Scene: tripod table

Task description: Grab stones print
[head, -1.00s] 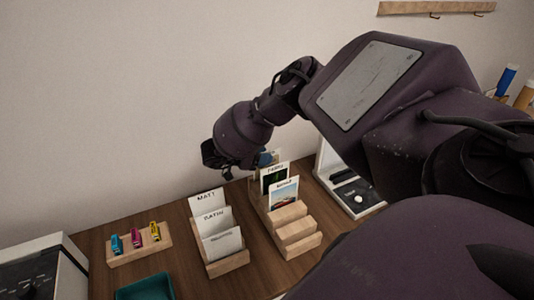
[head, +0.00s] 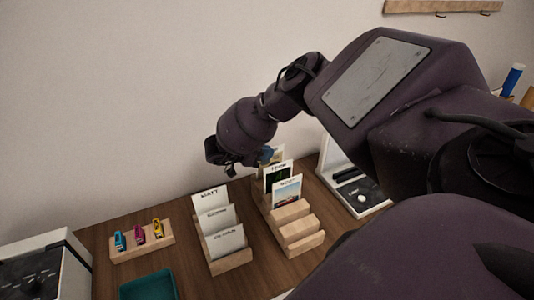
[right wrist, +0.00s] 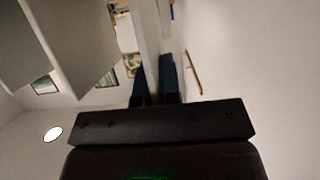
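Several prints stand in the right wooden rack (head: 303,240). The front print (head: 286,192) shows a landscape, and a darker print (head: 278,175) stands behind it. A bluish print (head: 266,154) at the back is partly hidden by my right arm. I cannot read which is the stones print. My right gripper (head: 230,168) hangs just left of the back of this rack, above the table. In the right wrist view, its two fingers (right wrist: 155,82) are close together with a thin pale sheet edge-on between them; I cannot tell whether they grip it. My left gripper is not in view.
A left wooden rack (head: 232,261) holds several white name cards (head: 212,200). A small block with coloured clips (head: 141,246), a teal tray (head: 148,287) and a grey box (head: 45,272) stand further left. A white-framed stand (head: 366,202) is right of the print rack. The wall is close behind.

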